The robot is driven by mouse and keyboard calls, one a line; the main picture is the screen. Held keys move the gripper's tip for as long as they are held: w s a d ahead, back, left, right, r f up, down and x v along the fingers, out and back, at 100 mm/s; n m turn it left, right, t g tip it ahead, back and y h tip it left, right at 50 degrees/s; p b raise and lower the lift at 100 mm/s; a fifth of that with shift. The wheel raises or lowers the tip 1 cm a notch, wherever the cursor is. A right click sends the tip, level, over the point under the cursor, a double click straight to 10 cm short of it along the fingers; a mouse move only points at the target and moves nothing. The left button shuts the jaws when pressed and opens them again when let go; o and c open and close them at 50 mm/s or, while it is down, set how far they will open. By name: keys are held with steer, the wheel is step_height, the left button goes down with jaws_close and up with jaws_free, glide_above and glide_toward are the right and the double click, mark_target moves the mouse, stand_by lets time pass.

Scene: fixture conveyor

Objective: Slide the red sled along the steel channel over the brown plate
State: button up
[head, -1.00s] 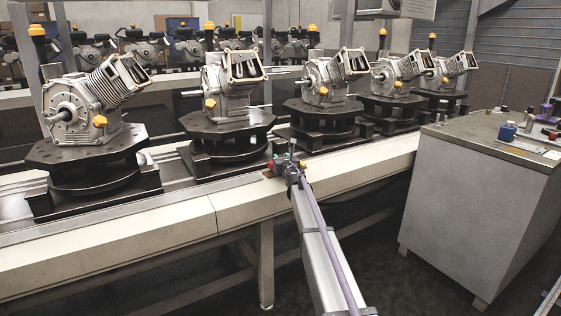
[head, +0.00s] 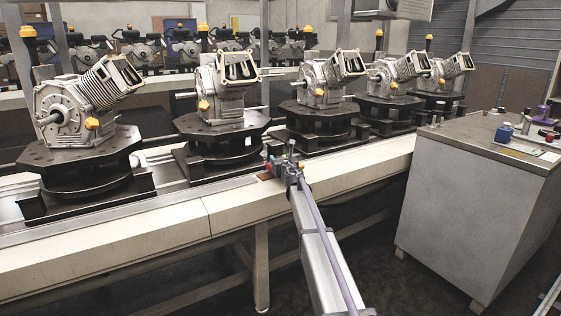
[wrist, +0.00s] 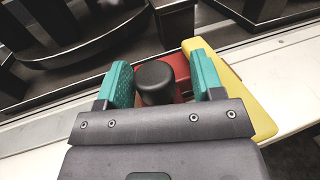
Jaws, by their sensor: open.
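The red sled (wrist: 181,84) shows in the wrist view with an upright black round knob (wrist: 155,84) on it. My gripper (wrist: 160,68) is open, with one teal finger on each side of the knob; a gap shows on the right, while contact on the left is unclear. In the head view my gripper (head: 277,168) is over the conveyor's front edge, and the sled is small and mostly hidden there. A brown plate (head: 264,177) peeks out beside it. The steel channel (head: 170,200) appears as a grey strip along the front edge.
Engines on dark octagonal fixtures (head: 88,163) line the conveyor just behind the channel. A yellow piece (wrist: 245,98) lies beside the right finger. A grey cabinet (head: 470,190) with small items on top stands at the right. The cream front ledge (head: 150,240) is clear.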

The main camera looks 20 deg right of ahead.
steer(key=shift+s, duration=0.1)
steer(key=s, duration=1)
steer(key=shift+s, duration=0.3)
steer(key=shift+d, duration=0.15)
